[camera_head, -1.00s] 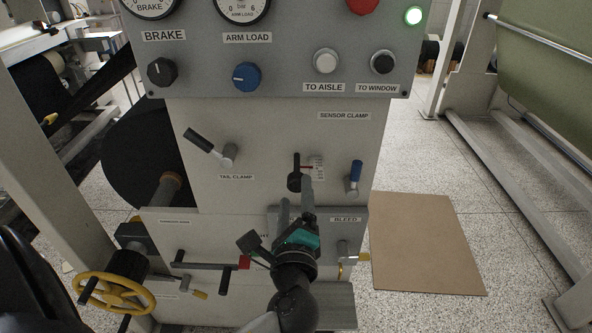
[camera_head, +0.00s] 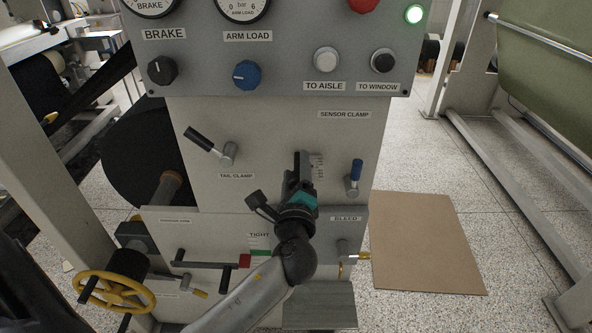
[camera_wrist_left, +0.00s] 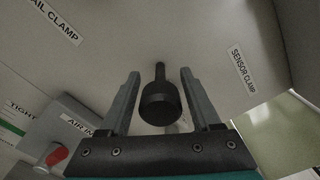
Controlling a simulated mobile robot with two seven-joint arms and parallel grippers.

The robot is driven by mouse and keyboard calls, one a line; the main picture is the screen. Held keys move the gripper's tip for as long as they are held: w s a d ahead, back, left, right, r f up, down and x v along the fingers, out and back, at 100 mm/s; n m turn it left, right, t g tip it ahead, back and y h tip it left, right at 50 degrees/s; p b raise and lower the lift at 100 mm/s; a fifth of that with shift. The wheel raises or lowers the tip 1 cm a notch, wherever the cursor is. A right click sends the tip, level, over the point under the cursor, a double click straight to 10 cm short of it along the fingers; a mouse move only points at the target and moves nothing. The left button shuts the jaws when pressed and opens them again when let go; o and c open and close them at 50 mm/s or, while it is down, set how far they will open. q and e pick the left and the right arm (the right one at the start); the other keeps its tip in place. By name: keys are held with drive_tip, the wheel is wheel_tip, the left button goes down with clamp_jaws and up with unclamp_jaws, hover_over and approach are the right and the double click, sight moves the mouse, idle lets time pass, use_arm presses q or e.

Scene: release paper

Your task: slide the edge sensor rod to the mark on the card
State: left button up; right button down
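My left gripper (camera_head: 300,168) is raised in front of the machine's lower panel, over the edge sensor. In the left wrist view its two fingers are open, one on each side of a black round knob (camera_wrist_left: 160,104) on a short dark rod. Small gaps show between knob and fingers. In the head view the gripper hides most of the knob and rod. The pale marked card (camera_head: 318,164) shows partly, just right of the fingers; its red pointer is hidden. My right gripper is not in view.
The sensor clamp lever (camera_head: 355,174) with a blue handle stands right of the gripper. The tail clamp lever (camera_head: 212,146) is to the left. A yellow handwheel (camera_head: 115,292) is at lower left.

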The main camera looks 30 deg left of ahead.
use_arm(q)
clamp_jaws()
idle(1.1)
